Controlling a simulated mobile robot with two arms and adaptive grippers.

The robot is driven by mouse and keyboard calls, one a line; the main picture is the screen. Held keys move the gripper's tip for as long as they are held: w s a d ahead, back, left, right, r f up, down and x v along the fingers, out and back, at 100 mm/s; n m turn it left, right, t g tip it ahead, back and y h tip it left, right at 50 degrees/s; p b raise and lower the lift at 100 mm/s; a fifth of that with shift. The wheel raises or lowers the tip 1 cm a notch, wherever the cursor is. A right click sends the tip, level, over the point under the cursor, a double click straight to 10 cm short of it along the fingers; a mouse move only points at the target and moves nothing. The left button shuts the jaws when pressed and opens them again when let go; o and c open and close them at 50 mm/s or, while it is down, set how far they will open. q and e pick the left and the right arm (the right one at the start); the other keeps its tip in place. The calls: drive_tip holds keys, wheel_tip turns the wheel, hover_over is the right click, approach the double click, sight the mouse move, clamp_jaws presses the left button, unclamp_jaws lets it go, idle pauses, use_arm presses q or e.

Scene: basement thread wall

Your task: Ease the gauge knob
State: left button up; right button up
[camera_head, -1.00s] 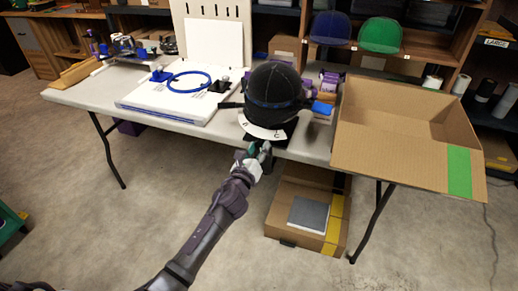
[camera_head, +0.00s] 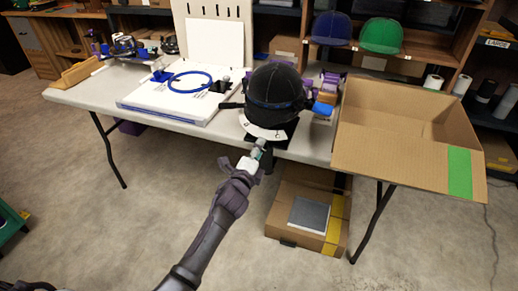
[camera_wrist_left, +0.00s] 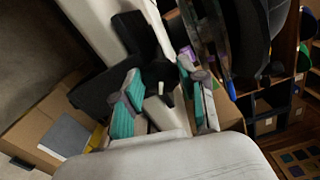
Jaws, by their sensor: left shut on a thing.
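The gauge is a black stand at the table's front edge carrying a white curved scale (camera_head: 264,132) with letters on it. A black cap (camera_head: 275,92) with a blue band sits over it. My left gripper (camera_head: 258,149) is just below and in front of the scale. In the left wrist view, its teal-padded fingers (camera_wrist_left: 162,97) are on either side of a dark part with a small pale tip, which I take as the gauge knob (camera_wrist_left: 158,88). The gripper is shut on it. In the head view the knob is mostly hidden by the fingers. My right gripper is out of view.
An open cardboard box (camera_head: 385,152) stands right of the gauge. A white board with a blue ring (camera_head: 188,82) lies to the left on the table (camera_head: 75,96). Another box (camera_head: 285,230) sits on the floor beneath. The floor in front is clear.

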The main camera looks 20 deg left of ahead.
use_arm(q)
drive_tip(key=n, duration=0.4)
drive_tip(key=shift+f+n+p, duration=0.1)
drive_tip(key=shift+n+p, duration=0.25)
drive_tip(key=shift+n, duration=0.05)
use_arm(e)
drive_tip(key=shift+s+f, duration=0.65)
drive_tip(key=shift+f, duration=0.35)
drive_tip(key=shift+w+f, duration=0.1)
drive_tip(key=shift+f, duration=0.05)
use_arm(q)
drive_tip(key=o, duration=0.9)
drive_tip(key=shift+o, duration=1.2)
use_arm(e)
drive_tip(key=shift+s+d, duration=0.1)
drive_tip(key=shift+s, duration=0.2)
